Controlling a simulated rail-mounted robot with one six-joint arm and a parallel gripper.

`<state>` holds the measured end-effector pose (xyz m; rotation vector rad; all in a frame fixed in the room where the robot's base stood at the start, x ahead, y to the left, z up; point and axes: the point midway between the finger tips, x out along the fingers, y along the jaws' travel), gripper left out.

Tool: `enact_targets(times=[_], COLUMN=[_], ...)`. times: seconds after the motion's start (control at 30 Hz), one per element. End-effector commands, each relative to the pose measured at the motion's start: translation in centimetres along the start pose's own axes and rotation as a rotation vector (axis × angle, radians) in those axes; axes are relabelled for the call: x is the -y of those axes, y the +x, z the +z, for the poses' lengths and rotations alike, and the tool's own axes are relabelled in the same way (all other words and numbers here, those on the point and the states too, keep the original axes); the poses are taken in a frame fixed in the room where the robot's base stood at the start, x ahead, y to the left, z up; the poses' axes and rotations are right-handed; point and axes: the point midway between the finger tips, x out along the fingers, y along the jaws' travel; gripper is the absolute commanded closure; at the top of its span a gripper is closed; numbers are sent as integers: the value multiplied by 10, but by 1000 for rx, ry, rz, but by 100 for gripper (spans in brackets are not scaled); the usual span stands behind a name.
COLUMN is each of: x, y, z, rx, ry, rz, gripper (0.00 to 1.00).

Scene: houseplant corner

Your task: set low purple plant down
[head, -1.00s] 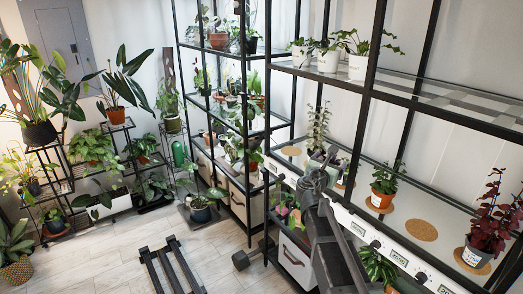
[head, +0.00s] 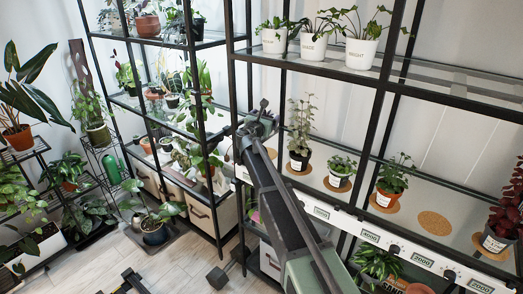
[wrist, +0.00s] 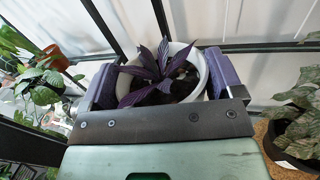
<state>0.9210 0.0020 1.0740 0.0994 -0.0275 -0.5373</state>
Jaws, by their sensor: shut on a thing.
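The low purple plant (wrist: 147,72) has long dark purple leaves and sits in a white pot (wrist: 205,75). In the wrist view the pot is upright between the purple-padded fingers of my gripper (wrist: 162,82), which are shut on it. In the head view my gripper (head: 257,122) is at the left end of the lower shelf of the right rack, beside a black upright. The held plant cannot be made out there. The pot's base is hidden in the wrist view, so I cannot tell whether it touches anything.
A grey-green leafy plant (head: 300,128) in a dark pot stands on a cork mat (head: 289,168) just right of my gripper. An empty cork mat (head: 434,222) lies further right. A dark red plant (head: 508,205) stands at the far right. Black rack uprights are close by.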

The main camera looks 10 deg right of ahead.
Motion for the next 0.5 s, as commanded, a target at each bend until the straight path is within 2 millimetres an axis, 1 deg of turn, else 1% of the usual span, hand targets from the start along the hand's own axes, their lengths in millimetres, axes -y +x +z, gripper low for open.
enact_targets(times=[0.03, 0.2, 0.27, 0.4, 0.47, 0.5], x=[2, 6, 6, 6, 8, 8], y=[0, 0, 0, 0, 0, 0], z=[-14, -59, -65, -64, -74, -84], rx=[0, 0, 0, 0, 0, 0], ry=[0, 0, 0, 0, 0, 0], rz=[0, 0, 0, 0, 0, 0], gripper=[47, 47, 47, 47, 47, 47])
